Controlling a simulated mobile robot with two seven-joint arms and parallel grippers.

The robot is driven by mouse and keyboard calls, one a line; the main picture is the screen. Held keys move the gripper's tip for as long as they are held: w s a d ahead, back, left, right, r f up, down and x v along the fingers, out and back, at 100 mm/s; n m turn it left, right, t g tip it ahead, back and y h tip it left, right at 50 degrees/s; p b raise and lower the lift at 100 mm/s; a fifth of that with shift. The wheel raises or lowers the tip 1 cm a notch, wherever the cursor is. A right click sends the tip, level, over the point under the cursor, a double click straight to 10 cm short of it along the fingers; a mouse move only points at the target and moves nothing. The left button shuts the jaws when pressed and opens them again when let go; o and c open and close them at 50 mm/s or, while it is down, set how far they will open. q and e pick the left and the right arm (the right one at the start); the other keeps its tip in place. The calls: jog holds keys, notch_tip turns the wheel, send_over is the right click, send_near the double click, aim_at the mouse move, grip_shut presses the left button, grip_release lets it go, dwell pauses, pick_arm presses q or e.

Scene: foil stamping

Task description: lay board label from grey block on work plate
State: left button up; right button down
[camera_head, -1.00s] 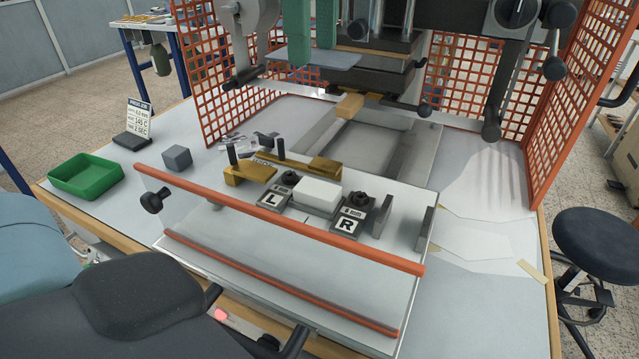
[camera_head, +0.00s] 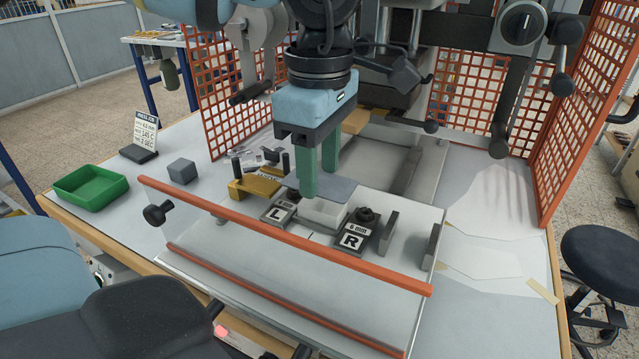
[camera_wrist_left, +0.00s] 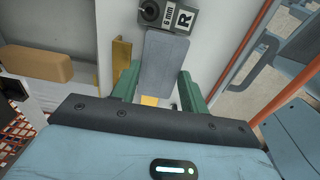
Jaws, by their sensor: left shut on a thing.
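My left gripper (camera_head: 319,172) comes down over the press with its green fingers shut on a thin grey board label (camera_head: 338,188). The label is held roughly flat above the white block (camera_head: 322,212) and hides part of it; whether they touch is unclear. The white block sits between the black L block (camera_head: 279,212) and R block (camera_head: 355,238) on the light work plate (camera_head: 408,215). The grey block (camera_head: 182,171) stands at left. My right gripper is not in view.
An orange guard bar (camera_head: 290,238) crosses in front of the plate. Brass pieces (camera_head: 256,186) lie left of the fingers. A green tray (camera_head: 91,187) and a sign (camera_head: 143,135) stand at left. Orange mesh screens (camera_head: 583,110) flank the press. The table at right is mostly clear.

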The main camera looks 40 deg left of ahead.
aim_at(320, 182)
pick_arm(q)
jog(key=shift+f, duration=1.75)
jog(key=shift+f, duration=0.2)
jog(key=o, duration=0.7)
jog(key=shift+c, duration=0.2)
jog(key=shift+r, duration=0.1)
notch_tip(320, 182, up, 12)
jog(key=shift+r, duration=0.15)
